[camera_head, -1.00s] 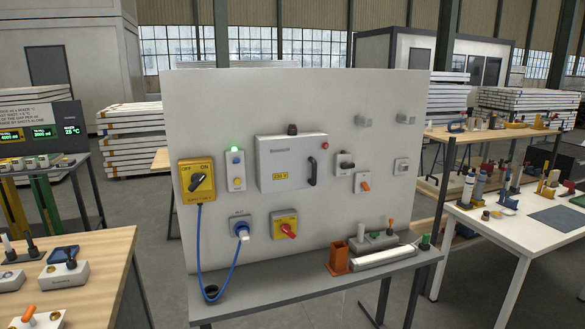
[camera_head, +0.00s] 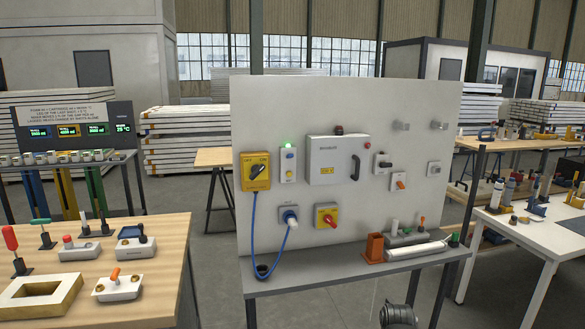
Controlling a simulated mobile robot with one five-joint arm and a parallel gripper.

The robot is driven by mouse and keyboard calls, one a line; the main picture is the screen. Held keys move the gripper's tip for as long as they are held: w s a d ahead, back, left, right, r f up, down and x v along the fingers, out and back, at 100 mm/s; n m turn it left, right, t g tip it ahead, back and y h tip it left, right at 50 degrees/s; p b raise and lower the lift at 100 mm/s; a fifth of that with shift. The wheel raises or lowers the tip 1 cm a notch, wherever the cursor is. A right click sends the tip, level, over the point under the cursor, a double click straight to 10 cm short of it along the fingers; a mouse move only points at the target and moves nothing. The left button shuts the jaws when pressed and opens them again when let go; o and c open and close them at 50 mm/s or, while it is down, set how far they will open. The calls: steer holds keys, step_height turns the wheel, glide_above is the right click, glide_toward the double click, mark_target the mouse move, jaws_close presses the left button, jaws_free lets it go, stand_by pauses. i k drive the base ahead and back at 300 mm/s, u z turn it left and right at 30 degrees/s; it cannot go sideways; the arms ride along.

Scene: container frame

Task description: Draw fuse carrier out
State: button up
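No part is clearly labelled as the fuse carrier. On the upright white panel (camera_head: 270,110), a small grey unit with a black front part (camera_head: 383,161) and a small unit with an orange piece (camera_head: 399,182) sit right of the grey enclosure (camera_head: 325,150); I cannot tell whether either is the carrier. The enclosure is closed, with a black handle on its right side. My gripper's fingers are not in view. A dark ribbed round part (camera_head: 398,316), perhaps of my arm, shows at the bottom edge, apart from the panel.
A yellow rotary switch (camera_head: 256,171), a plugged blue cable (camera_head: 254,232) and a yellow-red switch (camera_head: 326,216) are on the panel. A grey shelf (camera_head: 335,277) juts out below, holding an orange holder (camera_head: 375,246). A wooden table (camera_head: 165,230) stands left, a white table (camera_head: 535,235) right.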

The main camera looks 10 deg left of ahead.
mark_target(383, 165)
steer(key=u, duration=0.85)
steer(key=i, duration=1)
